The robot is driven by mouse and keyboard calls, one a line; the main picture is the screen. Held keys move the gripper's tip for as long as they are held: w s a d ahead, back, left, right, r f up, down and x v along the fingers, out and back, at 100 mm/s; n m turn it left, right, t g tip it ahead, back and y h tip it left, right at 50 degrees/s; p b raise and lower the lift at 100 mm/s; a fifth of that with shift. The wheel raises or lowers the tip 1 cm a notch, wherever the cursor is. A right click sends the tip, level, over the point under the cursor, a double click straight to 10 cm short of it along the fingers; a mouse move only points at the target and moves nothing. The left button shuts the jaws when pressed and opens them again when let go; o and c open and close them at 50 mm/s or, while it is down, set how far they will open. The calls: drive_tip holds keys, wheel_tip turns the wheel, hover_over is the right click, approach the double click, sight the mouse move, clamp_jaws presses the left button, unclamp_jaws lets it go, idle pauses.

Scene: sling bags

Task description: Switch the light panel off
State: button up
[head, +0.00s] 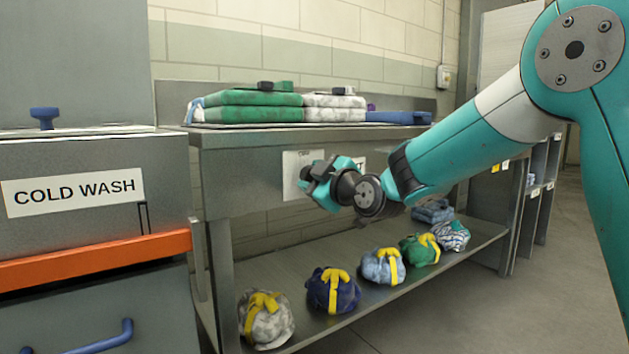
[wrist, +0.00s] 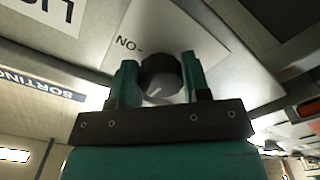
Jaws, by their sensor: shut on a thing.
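A dark round knob (wrist: 160,76) with a pale pointer line sits on a white plate (wrist: 190,38) in the wrist view. The plate carries the letters ON and a short tick beside the knob. Another sign (wrist: 48,12), cut off at the edge, starts with LI. My gripper (wrist: 159,80) has one finger on each side of the knob and is shut on it. In the head view my gripper (head: 308,180) is at the white plate (head: 291,172) on the front of the steel table; the knob is hidden there by the gripper.
Folded green and grey cloths (head: 250,104) lie on the steel table (head: 230,150). Several tied bundles (head: 332,290) lie on the lower shelf (head: 400,285). A COLD WASH unit (head: 70,165) with an orange edge stands at the left. Open floor lies at the right.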

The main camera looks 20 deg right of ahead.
drive_tip(key=o, duration=0.9)
drive_tip(key=v, duration=1.7)
drive_tip(key=shift+s, duration=0.2)
